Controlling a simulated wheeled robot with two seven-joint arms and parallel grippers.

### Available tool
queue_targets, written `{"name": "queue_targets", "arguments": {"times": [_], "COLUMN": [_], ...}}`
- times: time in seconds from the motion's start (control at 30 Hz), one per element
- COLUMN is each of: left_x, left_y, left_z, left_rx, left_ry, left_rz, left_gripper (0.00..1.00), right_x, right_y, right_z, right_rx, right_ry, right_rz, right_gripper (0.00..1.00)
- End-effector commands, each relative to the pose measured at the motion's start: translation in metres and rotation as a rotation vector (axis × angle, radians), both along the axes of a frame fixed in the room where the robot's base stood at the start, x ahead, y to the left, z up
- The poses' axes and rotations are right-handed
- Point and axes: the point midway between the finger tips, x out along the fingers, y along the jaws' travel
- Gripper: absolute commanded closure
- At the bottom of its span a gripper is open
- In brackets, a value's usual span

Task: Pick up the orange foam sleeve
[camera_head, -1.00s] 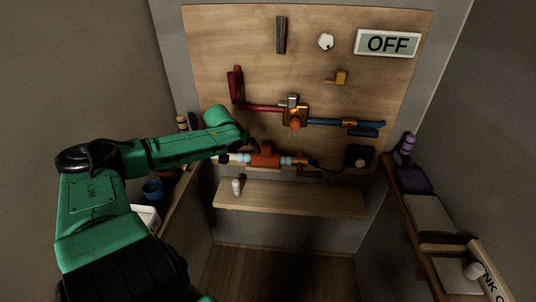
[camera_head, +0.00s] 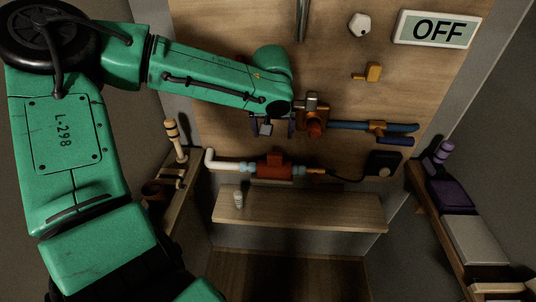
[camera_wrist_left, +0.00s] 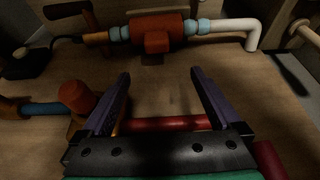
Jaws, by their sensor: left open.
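My left gripper (camera_head: 271,127) is open and empty in front of the wall board, left of the copper valve body (camera_head: 313,118). In the left wrist view its two dark fingers (camera_wrist_left: 160,80) are spread, with a red pipe (camera_wrist_left: 165,124) showing behind their bases. An orange-red fitting (camera_head: 275,166) sits on the lower pipe line, apart from the fingers; it also shows in the wrist view (camera_wrist_left: 156,27). A tan, dark-ringed upright piece (camera_head: 173,132) stands on the left shelf. I cannot tell which thing, if any, is the orange foam sleeve. My right gripper is out of view.
A white pipe (camera_head: 225,165) joins the lower line. A wooden ledge (camera_head: 310,212) below holds a small white bottle (camera_head: 239,200). The right shelf holds a purple ringed piece (camera_head: 441,152) and a dark purple box (camera_head: 450,195). An OFF sign (camera_head: 438,31) is at upper right.

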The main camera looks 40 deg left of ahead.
Motion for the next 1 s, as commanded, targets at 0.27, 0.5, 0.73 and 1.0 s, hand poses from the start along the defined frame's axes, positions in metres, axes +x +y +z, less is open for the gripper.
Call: {"name": "queue_targets", "arguments": {"times": [0.27, 0.5, 0.73, 1.0], "left_x": [0.018, 0.029, 0.041, 0.042], "left_y": [0.016, 0.024, 0.032, 0.032], "left_z": [-0.064, -0.093, -0.127, -0.129], "left_rx": [0.004, 0.005, 0.002, 0.0], "left_ry": [0.008, 0.006, 0.003, -0.001], "left_rz": [0.0, -0.002, -0.003, -0.002], "left_gripper": [0.03, 0.03, 0.03, 0.25], "right_x": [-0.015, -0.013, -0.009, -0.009], "right_y": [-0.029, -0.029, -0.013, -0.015], "right_z": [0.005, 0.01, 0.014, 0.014], "right_rx": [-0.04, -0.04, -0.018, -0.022], "right_ry": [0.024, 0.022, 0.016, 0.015], "right_rz": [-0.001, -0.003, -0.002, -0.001], "right_gripper": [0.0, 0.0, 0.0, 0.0]}}
